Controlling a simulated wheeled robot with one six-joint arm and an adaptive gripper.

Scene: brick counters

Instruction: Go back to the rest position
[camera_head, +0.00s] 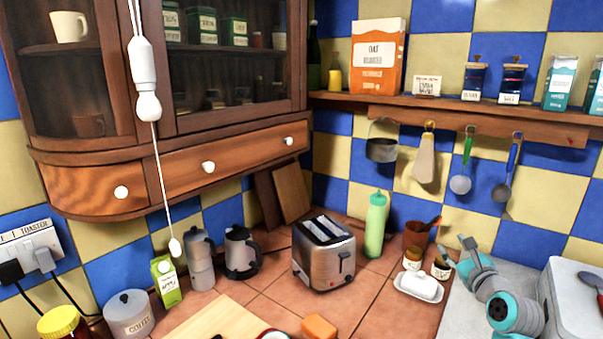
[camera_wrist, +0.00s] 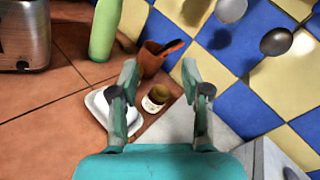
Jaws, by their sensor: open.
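My gripper (camera_wrist: 160,76) is open in the wrist view, with its two teal fingers apart and nothing held between them. In the head view my gripper (camera_head: 454,252) is at the lower right, near the small jars and the butter dish. A small jar with a brown lid (camera_wrist: 157,97) shows between the fingers in the wrist view, beyond them. The white butter dish (camera_head: 419,286) sits on the tiled counter; in the wrist view the left finger partly covers it. I cannot tell the exact gap between the fingertips and these things.
The toaster (camera_head: 324,254), green bottle (camera_head: 376,226) and brown pot (camera_head: 416,238) stand on the counter. Utensils, including a green ladle (camera_head: 467,160), hang below the shelf (camera_head: 450,104). A white box-like surface (camera_head: 577,300) is at the right. A wooden cabinet (camera_head: 180,175) overhangs the left.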

